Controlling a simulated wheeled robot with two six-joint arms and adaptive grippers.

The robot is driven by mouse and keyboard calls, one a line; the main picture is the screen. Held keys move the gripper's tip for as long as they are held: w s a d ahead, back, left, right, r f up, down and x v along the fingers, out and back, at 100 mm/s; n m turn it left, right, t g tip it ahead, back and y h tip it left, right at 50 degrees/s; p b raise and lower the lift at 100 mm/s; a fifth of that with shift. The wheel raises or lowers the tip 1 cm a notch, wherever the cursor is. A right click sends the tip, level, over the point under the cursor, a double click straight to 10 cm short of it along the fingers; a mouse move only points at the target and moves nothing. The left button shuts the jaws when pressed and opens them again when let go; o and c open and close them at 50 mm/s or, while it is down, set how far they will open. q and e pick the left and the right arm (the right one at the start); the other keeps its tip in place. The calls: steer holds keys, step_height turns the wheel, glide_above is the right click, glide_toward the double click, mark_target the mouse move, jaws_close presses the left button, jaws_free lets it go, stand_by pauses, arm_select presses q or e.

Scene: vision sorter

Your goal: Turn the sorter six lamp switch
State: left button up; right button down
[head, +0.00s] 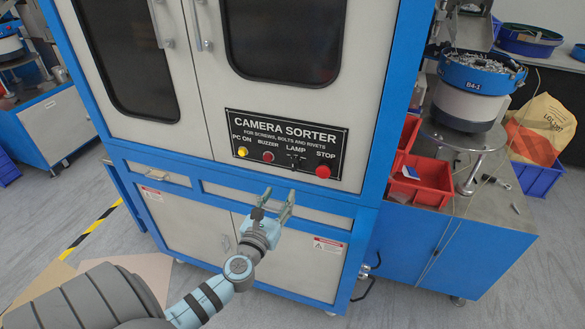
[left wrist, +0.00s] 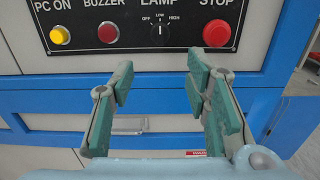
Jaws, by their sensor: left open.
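The lamp switch (head: 295,160) is a small black knob on the sorter's black control panel (head: 285,134), under the label LAMP. In the left wrist view the lamp switch (left wrist: 160,30) stands near upright, under the marks OFF, LOW and HIGH. My left gripper (head: 277,200) is open and empty, in front of the cabinet just below the panel. In the left wrist view its green-padded fingers (left wrist: 158,85) are spread wide, with the switch above the gap between them and apart from them. My right gripper is not in view.
On the panel are a yellow PC ON button (left wrist: 60,34), a red BUZZER button (left wrist: 108,32) and a red STOP button (left wrist: 217,32), the last close to the lamp switch. Red bins (head: 422,180) and a feeder bowl (head: 480,75) stand at the right.

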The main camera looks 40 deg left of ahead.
mark_target(293, 171)
arm_select(q)
steer(key=b+x, duration=0.1)
steer(key=x, duration=1)
steer(key=shift+w+f, duration=0.2)
jaws_close()
steer(key=shift+n, duration=0.3)
steer(key=n+b, duration=0.1)
steer(key=n, duration=0.2)
steer(key=shift+d, duration=0.2)
steer(key=n, duration=0.2)
steer(key=n+b, duration=0.1)
steer(key=n, duration=0.2)
steer(key=shift+w+d+r, duration=0.1)
steer(key=shift+d+r, duration=0.1)
steer(key=shift+n, duration=0.3)
